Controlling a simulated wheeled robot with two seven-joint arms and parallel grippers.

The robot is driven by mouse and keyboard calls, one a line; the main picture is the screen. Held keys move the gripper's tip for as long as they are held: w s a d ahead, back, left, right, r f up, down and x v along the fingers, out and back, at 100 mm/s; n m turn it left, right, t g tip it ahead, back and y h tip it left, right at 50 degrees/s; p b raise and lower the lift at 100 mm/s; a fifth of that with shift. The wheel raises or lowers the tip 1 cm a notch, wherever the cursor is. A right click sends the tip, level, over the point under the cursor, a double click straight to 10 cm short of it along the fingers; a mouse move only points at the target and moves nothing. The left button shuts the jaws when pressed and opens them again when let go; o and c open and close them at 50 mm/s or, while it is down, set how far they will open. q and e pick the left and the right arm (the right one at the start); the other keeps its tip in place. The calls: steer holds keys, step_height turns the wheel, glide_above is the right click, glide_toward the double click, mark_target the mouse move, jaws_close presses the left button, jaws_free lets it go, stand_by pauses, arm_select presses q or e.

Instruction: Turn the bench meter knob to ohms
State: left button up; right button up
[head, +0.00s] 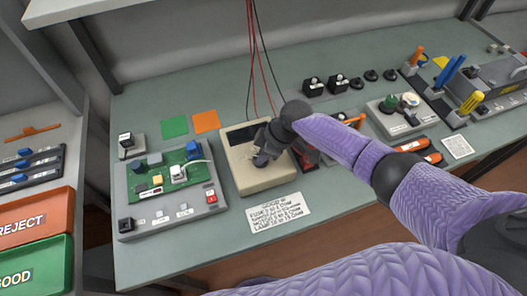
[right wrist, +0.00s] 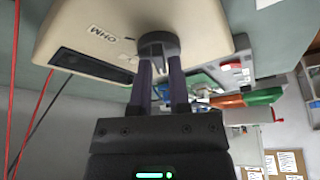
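The bench meter (head: 250,178) is a beige box on the grey-green bench, with a dark display window at its far side. In the right wrist view the meter (right wrist: 75,22) shows from close up, with an "OHM" label beside the window. The dark round knob (right wrist: 158,40) is on its face. My right gripper (right wrist: 160,62) has its two fingers at the knob, apart with the knob's grip seemingly between them. In the head view my right gripper (head: 261,156) hides the knob. The knob's pointer cannot be made out. My left gripper is not in view.
A board tester (head: 168,200) stands left of the meter, and a white note card (head: 278,210) lies in front. Red and black leads (head: 262,60) hang behind. Orange-handled tools (head: 432,156) lie right. REJECT (head: 35,222) and GOOD (head: 30,270) bins stand far left.

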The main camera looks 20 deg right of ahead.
jaws_close()
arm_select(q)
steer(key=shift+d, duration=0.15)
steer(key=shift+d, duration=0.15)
